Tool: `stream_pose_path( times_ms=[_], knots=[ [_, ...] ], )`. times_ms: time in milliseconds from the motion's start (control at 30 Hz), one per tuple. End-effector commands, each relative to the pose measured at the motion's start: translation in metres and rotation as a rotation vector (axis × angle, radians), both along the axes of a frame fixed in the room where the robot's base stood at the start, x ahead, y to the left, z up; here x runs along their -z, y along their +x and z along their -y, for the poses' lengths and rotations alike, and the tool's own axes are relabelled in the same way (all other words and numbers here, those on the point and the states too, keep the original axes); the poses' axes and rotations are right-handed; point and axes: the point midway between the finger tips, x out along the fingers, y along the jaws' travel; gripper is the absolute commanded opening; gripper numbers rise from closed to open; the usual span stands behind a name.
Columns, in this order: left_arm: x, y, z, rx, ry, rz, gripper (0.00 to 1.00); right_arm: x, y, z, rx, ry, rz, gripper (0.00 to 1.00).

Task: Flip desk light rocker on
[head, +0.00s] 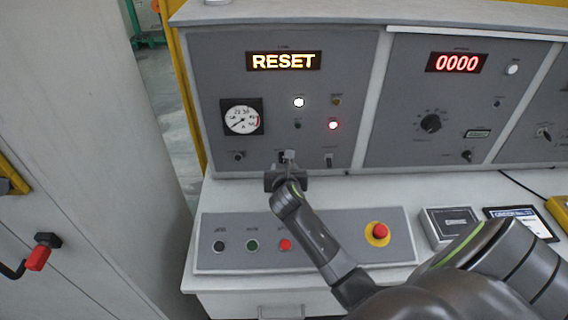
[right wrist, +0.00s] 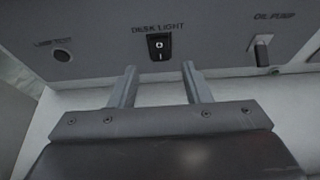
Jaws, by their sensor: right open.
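The desk light rocker (right wrist: 159,47) is a small black switch with white marks, under the label DESK LIGHT on the grey panel. I cannot tell which way it is tilted. In the right wrist view my right gripper (right wrist: 159,72) is open and empty, with its two fingers apart just below the rocker, one to each side. I see no contact with the rocker. In the head view the right gripper (head: 288,158) is at the lower edge of the left panel and mostly hides the rocker. My left gripper is not in view.
A lamp test button (right wrist: 62,56) is left of the rocker and an oil pump switch (right wrist: 262,50) is right of it. Below the panel, a sloped console has several buttons and a red emergency stop (head: 379,231). A white ledge (head: 400,187) runs between them.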

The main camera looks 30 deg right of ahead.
Motion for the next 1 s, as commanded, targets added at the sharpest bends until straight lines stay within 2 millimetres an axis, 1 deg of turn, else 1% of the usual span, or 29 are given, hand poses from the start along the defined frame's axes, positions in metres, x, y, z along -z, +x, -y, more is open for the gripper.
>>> stream_pose_path(
  times_ms=[33, 100, 300, 467, 733, 1000],
  knots=[
    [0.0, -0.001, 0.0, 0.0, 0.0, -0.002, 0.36, 0.002, 0.007, 0.005, 0.0, -0.004, 0.0, 0.44],
    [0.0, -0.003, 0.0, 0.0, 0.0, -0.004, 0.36, 0.006, 0.014, 0.009, 0.001, -0.003, -0.001, 0.44],
    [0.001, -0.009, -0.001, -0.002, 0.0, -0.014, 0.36, 0.013, 0.028, 0.017, 0.0, -0.002, 0.0, 0.44],
    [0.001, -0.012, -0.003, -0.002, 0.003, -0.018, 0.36, 0.015, 0.032, 0.02, 0.0, -0.001, 0.001, 0.44],
    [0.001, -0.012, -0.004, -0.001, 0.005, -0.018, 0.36, 0.016, 0.033, 0.02, 0.0, -0.001, 0.001, 0.44],
    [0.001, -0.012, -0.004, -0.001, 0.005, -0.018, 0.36, 0.016, 0.032, 0.02, 0.0, -0.001, 0.001, 0.08]
  ],
)
